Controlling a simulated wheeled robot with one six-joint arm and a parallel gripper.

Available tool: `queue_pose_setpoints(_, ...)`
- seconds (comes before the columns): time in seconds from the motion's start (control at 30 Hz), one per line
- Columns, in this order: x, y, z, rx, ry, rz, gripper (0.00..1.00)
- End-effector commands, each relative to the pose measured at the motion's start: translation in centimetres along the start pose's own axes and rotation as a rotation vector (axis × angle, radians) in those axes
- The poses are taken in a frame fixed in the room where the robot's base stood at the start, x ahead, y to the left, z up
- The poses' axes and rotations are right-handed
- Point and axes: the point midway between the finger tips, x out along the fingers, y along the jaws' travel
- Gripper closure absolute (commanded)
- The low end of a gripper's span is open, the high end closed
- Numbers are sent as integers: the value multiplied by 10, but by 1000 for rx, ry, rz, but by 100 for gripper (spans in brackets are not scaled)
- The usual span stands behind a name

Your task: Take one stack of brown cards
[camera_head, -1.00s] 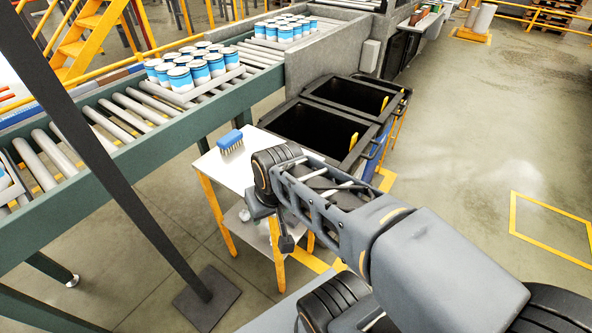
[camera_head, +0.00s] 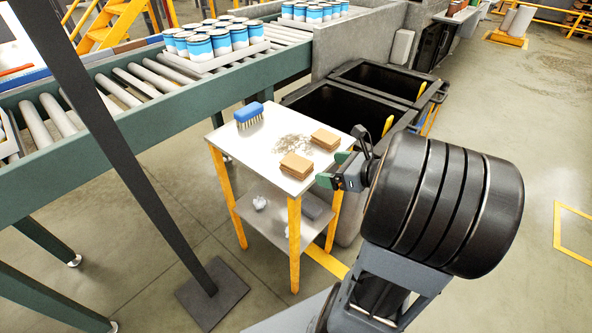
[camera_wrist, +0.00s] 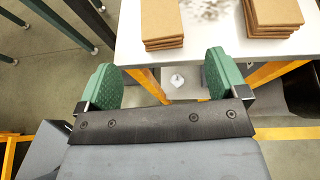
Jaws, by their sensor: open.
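Two stacks of brown cards lie on a small white-topped table (camera_head: 262,142). The near stack (camera_head: 296,166) is close to the table's front corner, and the other stack (camera_head: 325,139) is near its right edge. In the wrist view one stack (camera_wrist: 162,22) is at upper middle and the other (camera_wrist: 272,16) at upper right. My gripper (camera_head: 336,168) is open and empty, just off the table's right edge beside the stacks. In the wrist view its green fingers (camera_wrist: 162,80) are spread wide, short of the table edge, with no cards between them.
A blue brush (camera_head: 249,115) stands on the table, with grey debris (camera_head: 292,146) near the stacks. Black bins (camera_head: 335,108) stand behind. A roller conveyor (camera_head: 150,95) carries blue-and-white cans. A dark post (camera_head: 120,160) stands at left. Floor at right is open.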

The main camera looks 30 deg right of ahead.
Motion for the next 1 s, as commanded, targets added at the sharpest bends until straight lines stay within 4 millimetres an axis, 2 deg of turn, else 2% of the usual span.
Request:
queue_pose_setpoints(0.03, 12, 1, -1, -2, 0, 6, 8)
queue_pose_setpoints(0.2, 37, 1, -1, -5, 2, 5, 8)
queue_pose_setpoints(0.53, 59, 1, -1, -6, 3, 5, 8)
queue_pose_setpoints(0.8, 95, 0, -1, -7, 3, 6, 8)
queue_pose_setpoints(1.0, 104, -1, 0, -7, 3, 4, 8)
